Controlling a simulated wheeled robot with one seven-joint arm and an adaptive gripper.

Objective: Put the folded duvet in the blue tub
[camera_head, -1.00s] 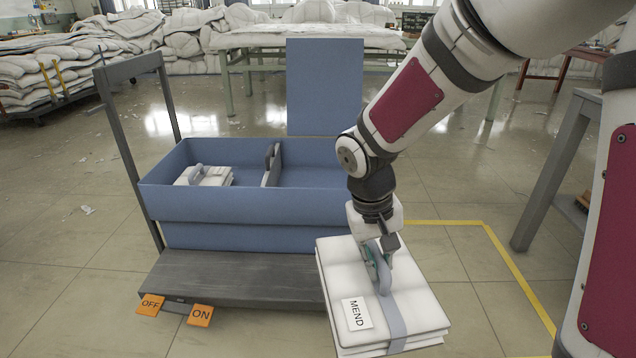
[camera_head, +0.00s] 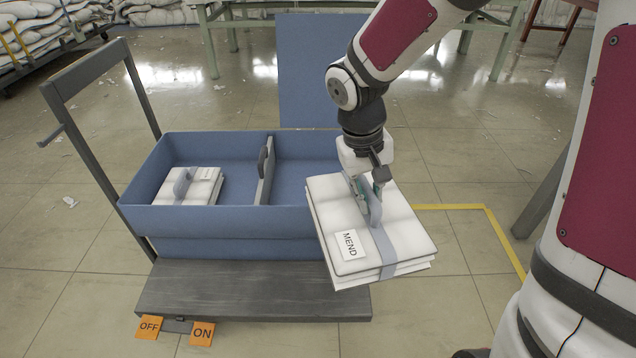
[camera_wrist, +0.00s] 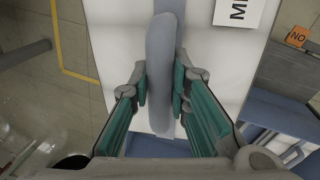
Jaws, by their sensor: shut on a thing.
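The folded duvet (camera_head: 395,232) is a white layered bundle with a grey strap and a "MEND" label. My gripper (camera_head: 368,192) is shut on the strap's upright handle, and the duvet hangs slightly tilted at the right front of the tub. In the wrist view my fingers (camera_wrist: 160,88) pinch the grey handle from both sides, with the white duvet (camera_wrist: 110,20) behind. The blue tub (camera_head: 215,219) stands left of the duvet, split by a divider (camera_head: 264,172). Its left compartment holds another folded white bundle (camera_head: 203,190); the visible part of the right one looks empty.
The tub stands on a grey cart platform (camera_head: 240,293) with a tall handle frame (camera_head: 95,65). Orange "OFF" (camera_head: 149,327) and "ON" (camera_head: 202,333) tags are at its front. A blue panel (camera_head: 307,70) rises behind the tub. A grey table leg (camera_head: 540,195) is at right.

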